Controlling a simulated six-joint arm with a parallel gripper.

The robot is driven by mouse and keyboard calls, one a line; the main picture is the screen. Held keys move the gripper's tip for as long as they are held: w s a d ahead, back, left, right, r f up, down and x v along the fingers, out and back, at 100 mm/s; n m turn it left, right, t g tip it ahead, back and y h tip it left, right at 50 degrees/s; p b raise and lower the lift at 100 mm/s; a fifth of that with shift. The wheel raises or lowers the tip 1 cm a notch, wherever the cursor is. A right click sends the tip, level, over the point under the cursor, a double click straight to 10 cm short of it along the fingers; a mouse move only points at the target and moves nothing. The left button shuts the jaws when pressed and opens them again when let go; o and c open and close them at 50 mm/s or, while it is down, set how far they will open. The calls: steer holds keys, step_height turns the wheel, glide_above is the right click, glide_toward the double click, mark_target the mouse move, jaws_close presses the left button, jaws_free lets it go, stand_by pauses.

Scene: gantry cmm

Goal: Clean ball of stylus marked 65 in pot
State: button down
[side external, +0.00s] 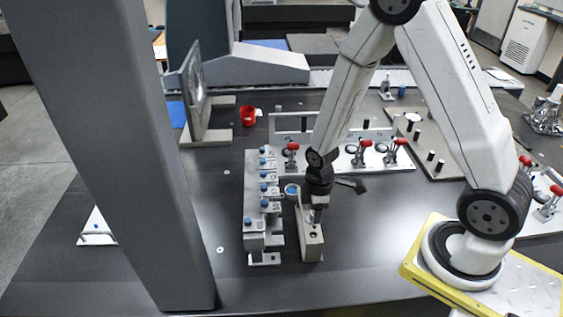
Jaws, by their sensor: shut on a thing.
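A grey rack (254,205) stands mid-table with several blue-topped styli (264,187) in a row along it. The labels by them are too small to read, so I cannot tell which is marked 65.
A red cup (248,116) stands farther back. A fixture plate with red-handled clamps (358,152) is behind my gripper. A thick grey column (110,150) rises at the left front. The dark table (365,255) is clear right of the block.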

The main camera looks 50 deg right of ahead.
steer(key=shift+r, duration=0.1)
stand_by(0.3)
steer(key=shift+r, duration=2.4)
steer(key=shift+w+d, duration=0.1)
steer(key=shift+w, duration=0.1)
steer(key=w+d, duration=1.4)
steer(key=w, duration=0.4)
step_height(320, 180, down, 8)
steer(key=shift+w+d, duration=0.25)
steer(key=shift+f, duration=0.2)
glide_above(292, 192)
steer(key=shift+f, duration=3.05)
